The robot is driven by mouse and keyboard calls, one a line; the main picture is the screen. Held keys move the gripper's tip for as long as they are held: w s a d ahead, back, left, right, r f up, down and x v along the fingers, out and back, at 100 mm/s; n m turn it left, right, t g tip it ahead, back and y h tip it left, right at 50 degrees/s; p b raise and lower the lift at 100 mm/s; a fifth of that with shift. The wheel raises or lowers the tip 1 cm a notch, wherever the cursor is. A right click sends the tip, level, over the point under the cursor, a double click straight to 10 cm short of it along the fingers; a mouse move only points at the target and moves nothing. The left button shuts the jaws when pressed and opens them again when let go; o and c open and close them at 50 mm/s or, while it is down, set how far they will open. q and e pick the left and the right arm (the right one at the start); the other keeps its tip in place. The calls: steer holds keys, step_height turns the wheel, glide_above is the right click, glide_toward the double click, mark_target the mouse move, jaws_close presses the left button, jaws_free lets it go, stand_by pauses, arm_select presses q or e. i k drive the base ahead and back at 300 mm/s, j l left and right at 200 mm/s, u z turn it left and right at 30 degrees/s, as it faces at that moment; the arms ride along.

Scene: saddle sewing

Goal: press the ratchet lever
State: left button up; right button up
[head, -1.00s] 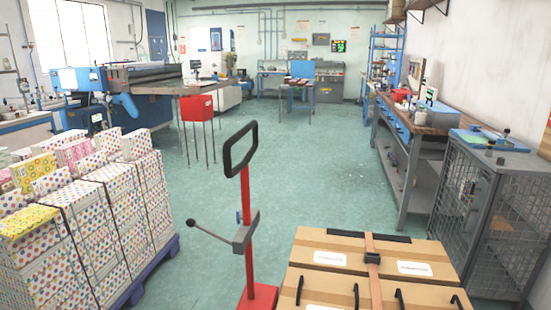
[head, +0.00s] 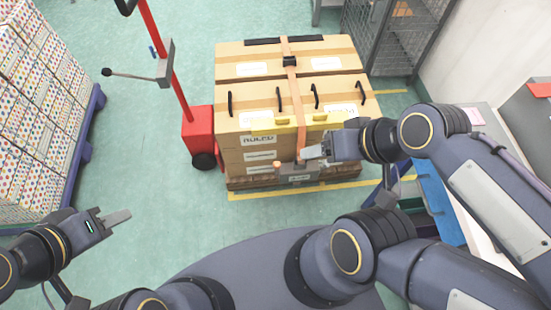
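An orange strap (head: 295,95) runs over cardboard boxes on a pallet, with a dark buckle (head: 290,61) on top. It runs down the front to a grey ratchet-like fitting (head: 298,174) low on the near side. A small orange end (head: 277,164) shows at its left; the lever itself is not clearly distinguishable. My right gripper (head: 314,152) is just above the fitting, beside the strap; contact and finger opening cannot be made out. My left gripper (head: 117,218) is over bare floor at the left, away from the boxes, its fingers seen edge-on.
A red pallet truck (head: 198,130) with an upright handle stands left of the boxes. Wrapped patterned stacks (head: 30,110) stand on a blue pallet at far left. A wire cage (head: 385,35) is behind at right.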

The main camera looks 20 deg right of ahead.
mark_target(277, 164)
steer(key=i+j+z, duration=0.1)
steer(key=j+z, duration=1.35)
steer(key=k+l, duration=0.25)
steer(key=l, duration=0.15)
steer(key=k+l, duration=0.2)
steer(key=l, duration=0.25)
